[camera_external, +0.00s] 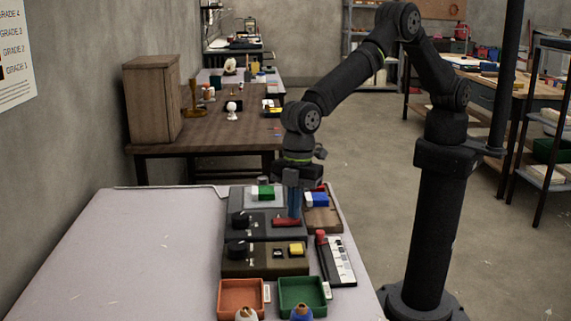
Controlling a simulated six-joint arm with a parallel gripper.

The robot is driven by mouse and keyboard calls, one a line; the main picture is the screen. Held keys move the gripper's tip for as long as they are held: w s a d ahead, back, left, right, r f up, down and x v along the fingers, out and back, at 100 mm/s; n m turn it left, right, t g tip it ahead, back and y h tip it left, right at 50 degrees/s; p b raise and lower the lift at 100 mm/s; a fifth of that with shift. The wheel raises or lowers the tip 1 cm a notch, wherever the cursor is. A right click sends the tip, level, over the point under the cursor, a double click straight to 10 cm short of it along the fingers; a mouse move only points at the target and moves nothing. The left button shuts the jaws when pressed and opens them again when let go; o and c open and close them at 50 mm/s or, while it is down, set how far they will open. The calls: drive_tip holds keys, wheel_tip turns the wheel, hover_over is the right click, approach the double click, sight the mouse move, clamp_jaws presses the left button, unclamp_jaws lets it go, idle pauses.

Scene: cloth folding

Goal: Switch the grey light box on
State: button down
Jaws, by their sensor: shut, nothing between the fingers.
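A dark grey box (262,229) with a black knob at its left and a red part (289,223) at its right lies on the table. It looks like the grey light box; whether it is lit cannot be made out. My gripper (294,214) points straight down over its right side. The bluish fingers are shut and empty. Their tips are at or just above the red part; contact cannot be told. The fingers hide some of the box behind them.
A browner box (262,269) with a black knob and yellow part lies in front. Orange (222,302) and green (284,307) trays are at the near edge. A green block (265,192) and a blue block (319,199) lie behind. The table's left side is clear.

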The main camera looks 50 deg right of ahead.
drive_tip(key=shift+f, duration=0.3)
drive_tip(key=shift+r, duration=3.55)
wheel_tip(320, 180, down, 7)
drive_tip(key=shift+r, duration=0.1)
